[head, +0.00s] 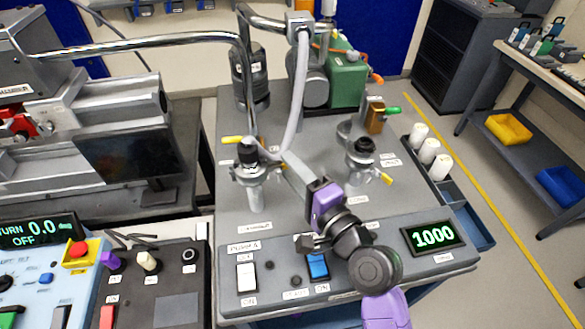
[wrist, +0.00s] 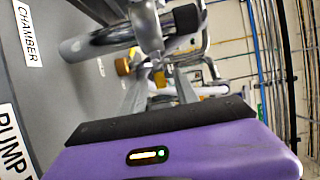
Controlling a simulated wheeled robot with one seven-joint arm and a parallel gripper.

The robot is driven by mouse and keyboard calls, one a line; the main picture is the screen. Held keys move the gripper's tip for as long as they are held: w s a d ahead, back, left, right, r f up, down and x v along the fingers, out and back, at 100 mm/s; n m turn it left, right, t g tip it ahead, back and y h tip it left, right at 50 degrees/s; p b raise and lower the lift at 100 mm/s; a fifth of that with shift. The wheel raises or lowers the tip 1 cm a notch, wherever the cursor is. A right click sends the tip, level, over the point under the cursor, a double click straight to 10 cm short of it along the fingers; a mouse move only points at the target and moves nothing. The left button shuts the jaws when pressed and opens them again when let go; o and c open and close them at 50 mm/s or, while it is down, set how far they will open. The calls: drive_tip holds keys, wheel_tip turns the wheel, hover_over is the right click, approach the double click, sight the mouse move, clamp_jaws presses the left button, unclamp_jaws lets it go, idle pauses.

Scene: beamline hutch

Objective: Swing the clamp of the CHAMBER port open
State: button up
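The CHAMBER port (head: 254,196) is a silver upright tube at the left of the grey bench, with a black top and a yellow lever (head: 233,140). Its metal clamp (head: 248,174) sits around the joint; I cannot tell surely whether it is latched. In the wrist view the tube (wrist: 95,45) lies sideways, with the clamp (wrist: 147,28) at top centre and the CHAMBER label (wrist: 28,33) at left. My gripper (head: 287,165) reaches from the lower right, its fingertips just right of the clamp.
A second port (head: 360,162) with a yellow lever stands to the right. A white hose (head: 297,95) comes down close behind my fingers. The front panel carries switches and a 1000 display (head: 433,236). A green pump (head: 346,78) stands behind.

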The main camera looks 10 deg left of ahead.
clamp_jaws()
idle(1.4)
